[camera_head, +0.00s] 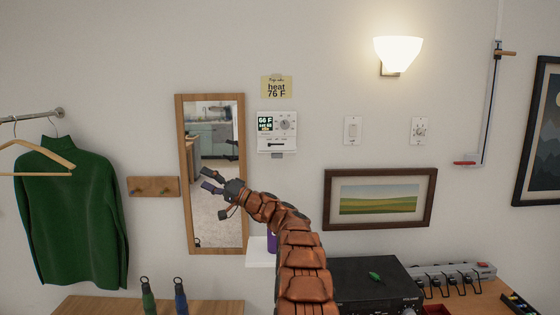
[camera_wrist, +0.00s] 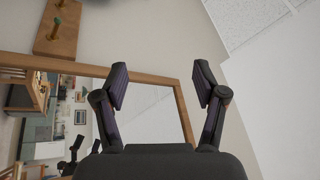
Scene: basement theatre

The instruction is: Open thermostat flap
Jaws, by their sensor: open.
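The thermostat (camera_head: 277,131) is a white unit on the wall, right of the mirror. Its dark display reads 66 F, with a round dial to the right of it and a small slider below. A small grey tab shows at its bottom edge. I cannot tell a separate flap clearly. My gripper (camera_head: 211,181) is open and empty in front of the mirror, left of and lower than the thermostat. In the wrist view my gripper (camera_wrist: 161,88) has its two fingers spread apart with nothing between them. The thermostat does not show in the wrist view.
A yellow note (camera_head: 276,86) above the thermostat reads heat 76 F. The wood-framed mirror (camera_head: 186,170) is behind my gripper, also in the wrist view (camera_wrist: 180,110). A white shelf (camera_head: 259,258), framed picture (camera_head: 330,200) and light switch (camera_head: 352,130) are nearby.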

